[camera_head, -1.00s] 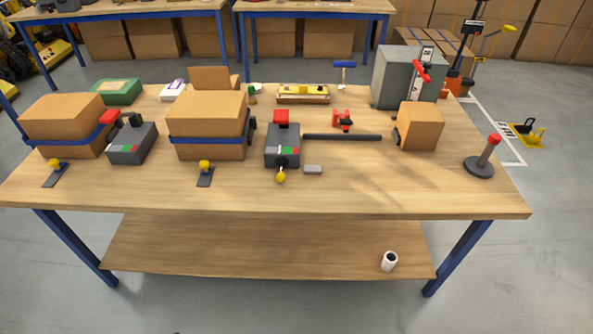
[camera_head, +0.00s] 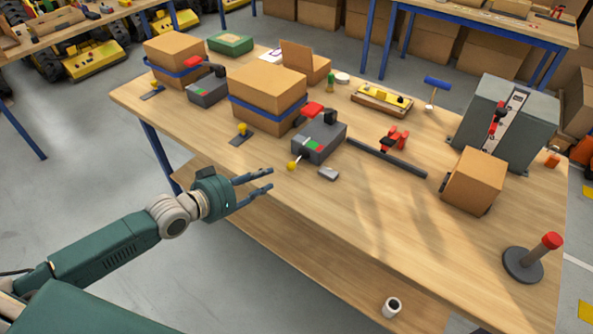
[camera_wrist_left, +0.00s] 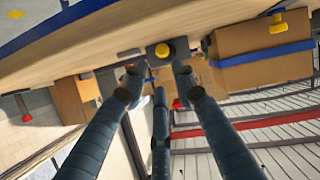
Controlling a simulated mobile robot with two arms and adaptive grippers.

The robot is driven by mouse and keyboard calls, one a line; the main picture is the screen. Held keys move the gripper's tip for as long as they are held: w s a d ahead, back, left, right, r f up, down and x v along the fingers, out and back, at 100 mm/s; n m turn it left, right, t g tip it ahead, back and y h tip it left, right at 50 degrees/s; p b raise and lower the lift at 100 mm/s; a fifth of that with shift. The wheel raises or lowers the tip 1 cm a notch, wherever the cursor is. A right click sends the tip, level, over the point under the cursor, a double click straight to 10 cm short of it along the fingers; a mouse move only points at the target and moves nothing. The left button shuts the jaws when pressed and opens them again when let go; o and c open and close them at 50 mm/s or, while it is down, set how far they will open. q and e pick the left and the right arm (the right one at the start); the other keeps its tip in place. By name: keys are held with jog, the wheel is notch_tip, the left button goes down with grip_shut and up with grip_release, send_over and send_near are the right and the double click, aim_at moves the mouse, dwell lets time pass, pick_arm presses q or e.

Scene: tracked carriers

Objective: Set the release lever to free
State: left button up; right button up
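A grey lever unit (camera_head: 318,142) with a red-and-green label and a red block on top stands mid-table, beside a blue-strapped box. Its lever ends in a yellow knob (camera_head: 291,166) that points toward the front table edge. My left gripper (camera_head: 270,180) is open and empty, by the front edge, left of and nearer than the knob, apart from it. In the left wrist view, the yellow knob (camera_wrist_left: 163,50) shows beyond the spread fingertips (camera_wrist_left: 157,78). My right gripper is not in view. Which marking the lever points to is too small to tell.
Another grey unit (camera_head: 207,91) and strapped boxes (camera_head: 268,88) stand left. A small yellow-knobbed lever (camera_head: 242,131) and a grey block (camera_head: 328,174) flank the knob. A dark bar (camera_head: 386,158), a carton (camera_head: 474,180) and a red-topped post (camera_head: 538,258) are right.

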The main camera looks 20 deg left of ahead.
aim_at(288, 168)
pick_arm(q)
jog(key=x, duration=0.5)
jog(key=shift+w+a+f, duration=0.15)
jog(key=shift+w+a, duration=0.1)
jog(key=shift+w, duration=0.15)
jog(key=x, duration=0.4)
jog(key=shift+s+d, duration=0.1)
jog(key=shift+w+d+f, duration=0.15)
jog(key=shift+w, duration=0.25)
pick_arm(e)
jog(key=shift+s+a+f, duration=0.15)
pick_arm(q)
grip_shut()
